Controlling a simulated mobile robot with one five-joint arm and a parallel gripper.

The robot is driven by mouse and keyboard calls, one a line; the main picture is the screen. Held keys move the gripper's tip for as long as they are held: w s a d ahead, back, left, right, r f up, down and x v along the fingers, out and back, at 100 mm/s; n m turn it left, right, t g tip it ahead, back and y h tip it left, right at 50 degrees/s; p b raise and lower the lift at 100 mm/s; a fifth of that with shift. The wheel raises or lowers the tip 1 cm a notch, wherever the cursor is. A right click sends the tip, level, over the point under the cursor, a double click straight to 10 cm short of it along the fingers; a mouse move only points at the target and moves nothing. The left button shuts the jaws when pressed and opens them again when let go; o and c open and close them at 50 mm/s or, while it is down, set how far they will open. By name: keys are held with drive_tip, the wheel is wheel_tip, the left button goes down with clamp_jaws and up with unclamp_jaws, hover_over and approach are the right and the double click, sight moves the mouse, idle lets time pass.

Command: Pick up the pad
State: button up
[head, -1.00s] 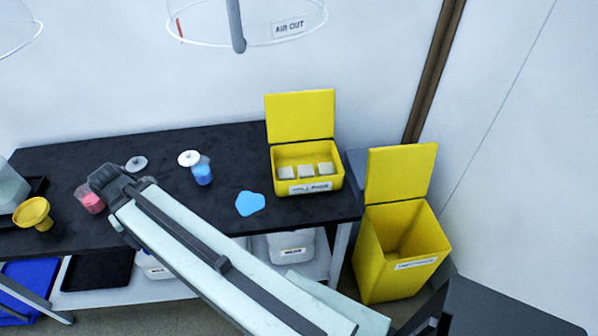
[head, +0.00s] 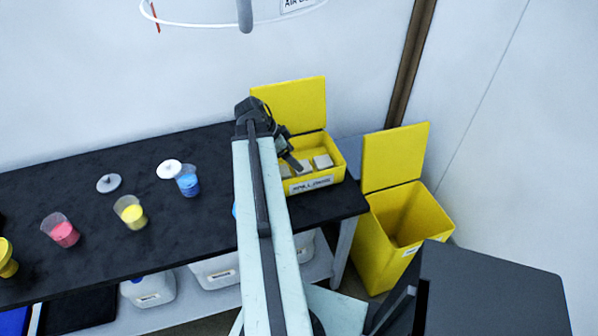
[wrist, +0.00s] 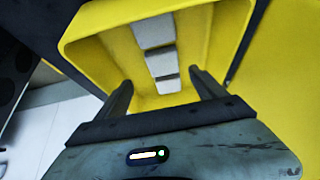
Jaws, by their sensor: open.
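Pale grey pads lie in a row in the open yellow box labelled as a spill box (head: 312,182) on the black bench. The right-hand pad (head: 323,161) is in clear view; the others are partly covered by my gripper in the head view. In the wrist view, several pads show in a line, the nearest pad (wrist: 168,85) between the fingers and a middle pad (wrist: 161,64) beyond it. My gripper (wrist: 160,76) is open and empty, with its fingers at the mouth of the box (wrist: 205,20). I cannot tell whether they touch a pad.
A taller open yellow bin (head: 405,230) stands on the floor right of the bench. Beakers of blue (head: 188,181), yellow (head: 130,212) and red liquid (head: 63,231) stand left of my arm. The box's raised lid (head: 292,102) is behind my gripper. My arm hides most of a blue spill.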

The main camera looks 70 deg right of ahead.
sight(308, 169)
drive_tip(key=b+x, duration=0.1)
drive_tip(key=x, duration=0.1)
drive_tip(key=b+x, duration=0.3)
drive_tip(key=x, duration=0.1)
drive_tip(key=shift+w+d+f+b, duration=0.2)
drive_tip(key=shift+w+b, duration=0.15)
drive_tip(key=shift+b, duration=0.05)
drive_tip(key=shift+s+d+f, duration=0.1)
drive_tip(key=shift+s+f, duration=0.05)
drive_tip(key=shift+r, duration=0.2)
drive_tip(key=c, duration=1.4)
